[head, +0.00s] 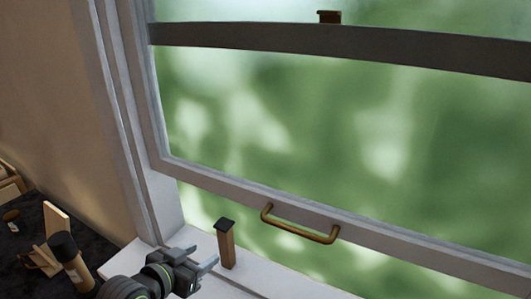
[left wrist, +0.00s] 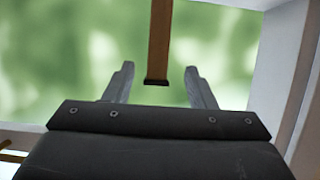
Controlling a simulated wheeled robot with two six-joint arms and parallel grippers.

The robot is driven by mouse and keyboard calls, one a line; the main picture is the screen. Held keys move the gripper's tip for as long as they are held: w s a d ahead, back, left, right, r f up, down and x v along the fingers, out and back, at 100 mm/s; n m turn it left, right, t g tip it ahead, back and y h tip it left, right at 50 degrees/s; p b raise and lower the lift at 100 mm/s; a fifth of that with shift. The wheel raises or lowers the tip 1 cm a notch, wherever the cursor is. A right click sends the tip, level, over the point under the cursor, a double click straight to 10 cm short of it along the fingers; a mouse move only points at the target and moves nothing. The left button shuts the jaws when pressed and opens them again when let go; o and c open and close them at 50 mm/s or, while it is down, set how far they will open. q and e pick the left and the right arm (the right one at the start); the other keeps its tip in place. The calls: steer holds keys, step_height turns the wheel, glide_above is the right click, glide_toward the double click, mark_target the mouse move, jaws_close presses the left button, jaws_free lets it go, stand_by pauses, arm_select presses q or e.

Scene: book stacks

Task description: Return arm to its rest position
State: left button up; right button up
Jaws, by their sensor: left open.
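My left gripper (head: 203,257) is at the bottom of the head view, over the white windowsill (head: 262,282). It is open, with its fingers pointing right toward a short wooden post (head: 227,248) with a dark cap, upright on the sill. The left wrist view shows the left gripper's two fingers (left wrist: 160,88) spread apart. The wooden post (left wrist: 160,38) appears between and beyond them, its dark end toward the gripper body. No contact between fingers and post is visible. My right gripper is not in view.
A window sash with a brass handle (head: 298,226) hangs above the sill, with a gap below it. A second small wooden piece (head: 329,17) shows at the top. A dark surface (head: 28,229) at lower left holds wooden items. A wall stands left.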

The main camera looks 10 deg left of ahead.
arm_select(q)
steer(key=s+a+f+g+y, duration=0.1)
steer(key=s+f, duration=0.2)
steer(key=s+a+f+n+g+y, duration=0.1)
steer(key=s+f, duration=0.2)
steer(key=s+a+f+g, duration=0.1)
steer(key=s+f, duration=0.2)
steer(key=shift+a+f+n+y, duration=0.1)
steer(key=shift+a+n+y, duration=0.3)
steer(key=s+a+f+n+g+y, duration=0.1)
steer(key=s+a+f+g+y, duration=0.15)
steer(key=s, duration=0.55)
steer(key=s+a+f+n+g+y, duration=0.1)
steer(key=s+a+f+n+g, duration=0.2)
steer(key=s, duration=0.6)
step_height(320, 180, down, 25)
steer(key=a+m+g, duration=0.1)
steer(key=g, duration=0.1)
steer(key=s+d+f+h, duration=0.1)
steer(key=s+f, duration=1.4)
steer(key=f, duration=0.2)
steer(key=shift+g, duration=0.35)
